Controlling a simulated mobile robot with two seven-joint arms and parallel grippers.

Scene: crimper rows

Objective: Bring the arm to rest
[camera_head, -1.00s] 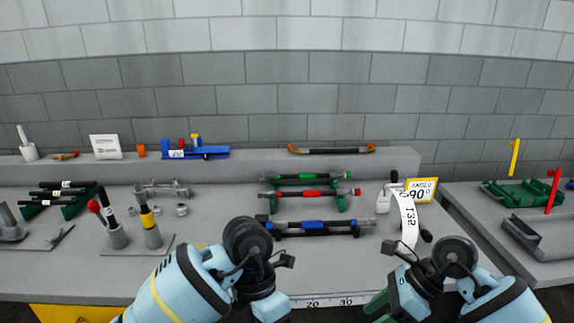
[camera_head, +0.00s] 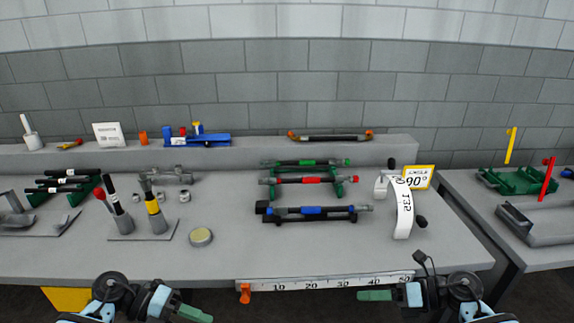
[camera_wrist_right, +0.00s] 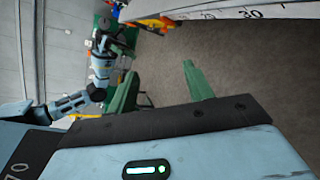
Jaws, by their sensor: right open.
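My right gripper (camera_head: 376,295) is at the lower right in the head view, in front of the bench's front edge and apart from the tools. In the right wrist view, its two green fingers (camera_wrist_right: 160,88) stand apart with nothing between them. My left gripper (camera_head: 190,313) shows at the lower left as a green finger, partly cut off by the frame; its opening is unclear. My left arm also shows in the right wrist view (camera_wrist_right: 100,65). Both arms are low in the head view, and no held thing shows.
The grey bench (camera_head: 75,250) carries blue (camera_head: 313,211), red (camera_head: 306,180) and green (camera_head: 308,162) handled tools in rows. A ruler (camera_head: 325,283) runs along its front edge. A round tin (camera_head: 200,237), an angle sign (camera_head: 418,177) and a paper strip (camera_head: 403,210) are on top.

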